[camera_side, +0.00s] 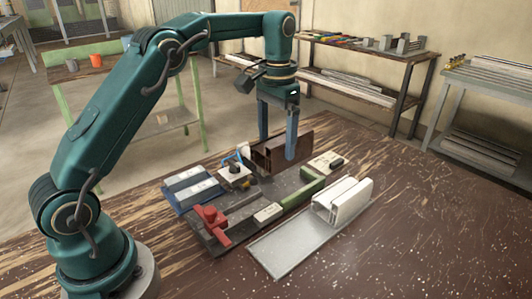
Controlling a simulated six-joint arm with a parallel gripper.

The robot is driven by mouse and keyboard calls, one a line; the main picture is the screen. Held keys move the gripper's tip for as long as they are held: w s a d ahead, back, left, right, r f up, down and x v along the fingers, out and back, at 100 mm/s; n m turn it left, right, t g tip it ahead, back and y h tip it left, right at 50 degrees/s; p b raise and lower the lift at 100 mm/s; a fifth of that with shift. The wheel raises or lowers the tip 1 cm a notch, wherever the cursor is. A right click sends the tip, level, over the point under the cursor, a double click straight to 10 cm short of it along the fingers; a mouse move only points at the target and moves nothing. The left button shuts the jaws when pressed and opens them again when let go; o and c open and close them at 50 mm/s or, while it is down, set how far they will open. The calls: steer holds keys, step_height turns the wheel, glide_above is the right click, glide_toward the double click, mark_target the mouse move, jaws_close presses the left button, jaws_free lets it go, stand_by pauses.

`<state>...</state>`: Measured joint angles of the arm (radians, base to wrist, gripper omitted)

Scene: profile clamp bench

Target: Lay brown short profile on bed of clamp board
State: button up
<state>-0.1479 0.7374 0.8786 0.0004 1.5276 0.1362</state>
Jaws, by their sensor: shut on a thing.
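The brown short profile (301,142) is a dark brown channel piece at the far side of the clamp board. My gripper (277,149) points down with one finger on each side of the profile and is shut on it. The clamp board (286,185) is a dark grey plate on the table, with a red clamp (211,219) at its near left and a green strip (302,193) along its right. I cannot tell whether the profile touches the board. Part of the profile is hidden behind the fingers.
White profiles (343,199) stand on a grey metal tray (290,250) at the right. A blue holder with pale pieces (192,187) lies left of the board. The table's right side is clear.

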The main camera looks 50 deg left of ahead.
steer(key=f, duration=0.1)
steer(key=w+f, duration=0.1)
steer(key=f, duration=0.1)
steer(key=shift+w+d+f, duration=0.15)
steer(key=shift+w+f, duration=0.15)
steer(key=shift+w, duration=0.1)
steer(key=shift+f, duration=2.5)
